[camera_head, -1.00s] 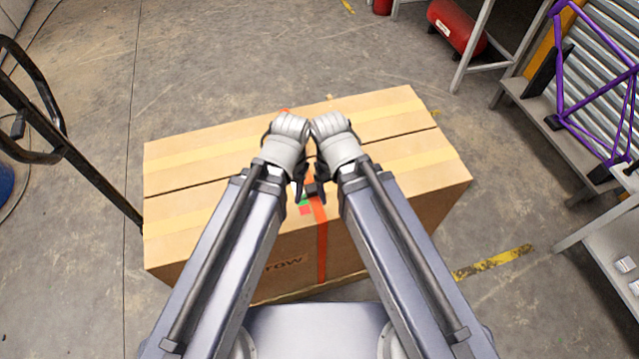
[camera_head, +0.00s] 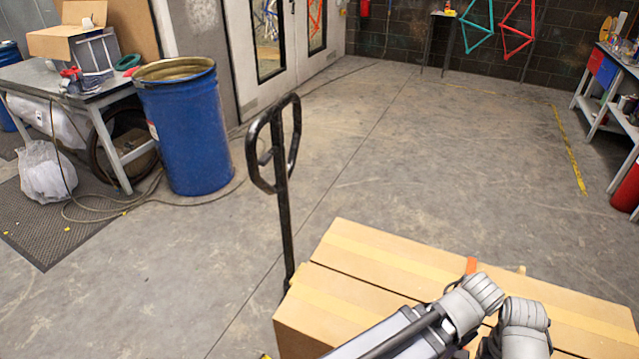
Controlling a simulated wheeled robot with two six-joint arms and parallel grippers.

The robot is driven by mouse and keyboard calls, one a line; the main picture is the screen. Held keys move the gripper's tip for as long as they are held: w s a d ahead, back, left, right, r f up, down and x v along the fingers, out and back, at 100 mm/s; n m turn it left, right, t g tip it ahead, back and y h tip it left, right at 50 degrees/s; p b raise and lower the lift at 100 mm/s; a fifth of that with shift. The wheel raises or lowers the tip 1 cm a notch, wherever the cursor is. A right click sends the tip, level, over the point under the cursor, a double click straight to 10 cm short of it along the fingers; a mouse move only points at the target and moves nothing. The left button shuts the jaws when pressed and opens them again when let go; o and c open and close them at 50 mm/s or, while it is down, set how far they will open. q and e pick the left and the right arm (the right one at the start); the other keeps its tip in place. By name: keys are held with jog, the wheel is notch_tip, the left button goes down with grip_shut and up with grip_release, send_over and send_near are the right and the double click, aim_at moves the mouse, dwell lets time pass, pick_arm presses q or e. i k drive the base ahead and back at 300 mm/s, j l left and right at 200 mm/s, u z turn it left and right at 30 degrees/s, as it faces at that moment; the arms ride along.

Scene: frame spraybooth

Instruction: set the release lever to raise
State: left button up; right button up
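The black loop handle (camera_head: 272,145) of a pallet truck stands upright left of the cartons, on a black shaft (camera_head: 286,230). A small dark lever (camera_head: 265,157) shows inside the loop; its setting is too small to tell. My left gripper (camera_head: 474,308) and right gripper (camera_head: 524,330) are close together over the cartons at lower right, well away from the handle. Their fingers are hidden by the wrists and the frame edge, so I cannot tell whether they are open or shut.
Large cartons (camera_head: 345,300) stand beside the shaft, which passes down behind their left edge. A blue drum (camera_head: 187,135) and a grey workbench (camera_head: 65,85) stand at left. A hose (camera_head: 130,205) lies on the floor.

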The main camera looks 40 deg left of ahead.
aim_at(262, 161)
jog(key=k+j, duration=0.25)
jog(key=j, duration=0.15)
jog(key=k+j, duration=0.25)
jog(key=j, duration=0.15)
jog(key=k+j, duration=0.3)
jog(key=j, duration=1.6)
jog(key=i+j, duration=0.25)
jog(key=j, duration=0.2)
jog(key=i+j, duration=0.3)
jog(key=j, duration=0.15)
jog(key=k+j, duration=0.1)
jog(key=j, duration=0.15)
jog(key=k+j, duration=0.1)
jog(key=j, duration=0.2)
